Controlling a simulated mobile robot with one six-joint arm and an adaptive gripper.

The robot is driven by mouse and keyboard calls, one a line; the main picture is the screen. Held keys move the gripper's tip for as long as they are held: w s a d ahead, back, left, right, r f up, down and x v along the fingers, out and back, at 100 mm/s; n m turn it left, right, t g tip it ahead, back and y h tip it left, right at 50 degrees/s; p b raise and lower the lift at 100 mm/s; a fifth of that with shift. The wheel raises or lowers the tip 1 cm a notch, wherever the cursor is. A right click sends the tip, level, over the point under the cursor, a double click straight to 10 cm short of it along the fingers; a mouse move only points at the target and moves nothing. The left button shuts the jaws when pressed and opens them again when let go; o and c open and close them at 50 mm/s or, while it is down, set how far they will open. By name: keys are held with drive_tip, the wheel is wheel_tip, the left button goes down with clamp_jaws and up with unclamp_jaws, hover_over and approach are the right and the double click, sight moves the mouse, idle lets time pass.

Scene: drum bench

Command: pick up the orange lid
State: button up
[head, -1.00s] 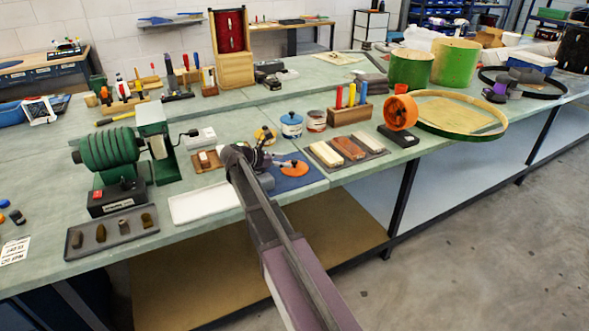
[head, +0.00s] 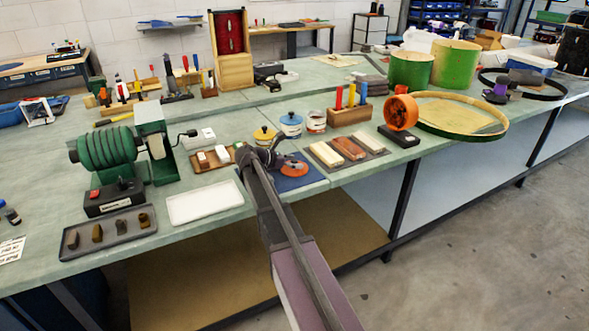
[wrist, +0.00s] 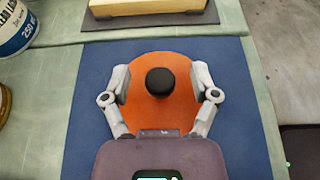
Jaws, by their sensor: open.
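The orange lid (wrist: 158,116) is a flat disc with a black knob (wrist: 160,82) in its middle. It lies on the blue mat (wrist: 222,55); in the head view the lid (head: 293,170) is partly behind my arm. My gripper (wrist: 161,88) is open above the lid, its two fingers on either side of the knob and apart from it. The near part of the lid is hidden by my gripper's body. In the head view my gripper (head: 270,155) is over the left part of the mat.
Behind the mat stand a blue-lidded tin (head: 291,126), a yellow-lidded tin (head: 264,136) and an open tin (head: 315,122). A dark tray (head: 369,158) with three blocks lies to the right. A white tray (head: 204,204) lies to the left. The bench's front edge is close.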

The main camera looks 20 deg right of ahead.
sight(294, 160)
clamp_jaws()
idle(0.3)
drive_tip(key=shift+r, duration=0.15)
wheel_tip(294, 160, up, 3)
drive_tip(key=p, duration=0.3)
drive_tip(key=shift+r+p, duration=0.2)
drive_tip(key=shift+p, duration=0.2)
drive_tip(key=s+a+r+p, duration=0.1)
drive_tip(key=s, duration=1.5)
drive_tip(key=shift+a+r, duration=0.15)
drive_tip(key=shift+a, duration=0.25)
